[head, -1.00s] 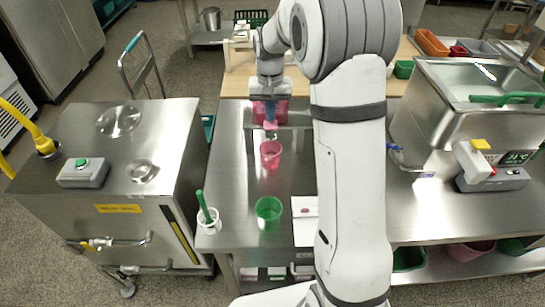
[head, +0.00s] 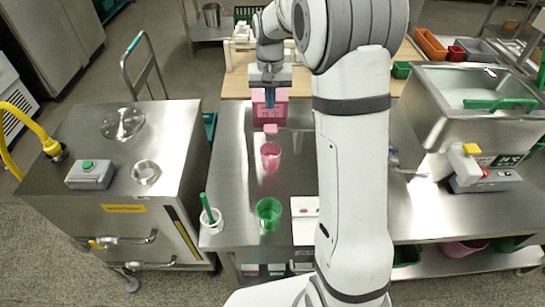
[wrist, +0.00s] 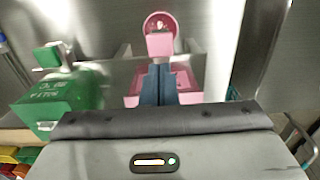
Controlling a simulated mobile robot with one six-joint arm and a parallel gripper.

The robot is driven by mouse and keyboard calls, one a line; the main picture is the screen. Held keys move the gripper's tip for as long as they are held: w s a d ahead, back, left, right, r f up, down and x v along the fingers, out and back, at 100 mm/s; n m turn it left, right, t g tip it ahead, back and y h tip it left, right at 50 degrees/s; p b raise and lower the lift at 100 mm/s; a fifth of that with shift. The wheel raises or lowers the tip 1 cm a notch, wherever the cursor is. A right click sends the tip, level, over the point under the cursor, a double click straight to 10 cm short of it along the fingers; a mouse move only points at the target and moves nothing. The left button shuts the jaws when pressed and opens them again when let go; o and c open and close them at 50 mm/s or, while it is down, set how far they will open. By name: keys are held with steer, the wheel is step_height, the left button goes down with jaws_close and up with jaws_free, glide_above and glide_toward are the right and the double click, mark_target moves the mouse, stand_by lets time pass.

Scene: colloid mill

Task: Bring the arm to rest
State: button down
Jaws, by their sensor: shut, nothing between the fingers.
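My gripper (head: 270,101) hangs at the back of the steel table (head: 232,165), in front of a pink box (head: 281,112) with small lettering. Its blue fingers are together and empty. In the wrist view the closed fingers (wrist: 158,86) point towards a small pink block (wrist: 160,45), with the pink box (wrist: 187,87) behind them. I cannot tell how far the tips are from the block. The head view shows the block (head: 270,129) just below the fingers. My upright arm hides the middle of the table.
A pink cup (head: 271,156), a green cup (head: 268,212) and a white cup with a green stick (head: 211,221) stand on the table. A steel cart (head: 165,205) is at left, a steel basin (head: 470,105) at right. The wrist view shows a lettered green box (wrist: 62,100).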

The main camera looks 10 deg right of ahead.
steer(key=s+r+t, duration=0.1)
steer(key=s+r, duration=0.6)
steer(key=s, duration=0.5)
steer(key=s+f+n+t, duration=0.1)
steer(key=s+n+t, duration=0.1)
steer(key=s, duration=1.5)
steer(key=shift+d, duration=0.35)
